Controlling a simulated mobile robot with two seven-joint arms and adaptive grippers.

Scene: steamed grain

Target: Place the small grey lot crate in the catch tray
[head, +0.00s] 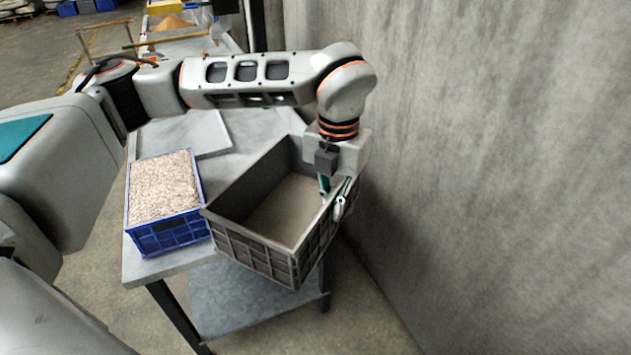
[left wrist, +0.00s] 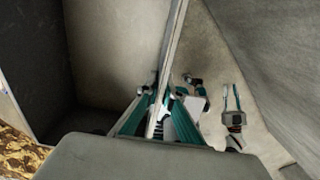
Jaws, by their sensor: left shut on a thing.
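The small grey lot crate (head: 255,244) is open-topped and empty. It is turned askew over the table's front right, with its near corner past the edge. My left gripper (head: 335,190) is shut on its right wall; the left wrist view shows the fingers (left wrist: 158,108) on both sides of this wall. I cannot tell whether the crate touches the table.
A blue crate (head: 168,236) full of pale grain stands on the table (head: 150,272) close left of the grey crate. A concrete wall (head: 500,150) rises close on the right. A lower shelf (head: 250,300) is under the table. Another bench with yellow items stands behind.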

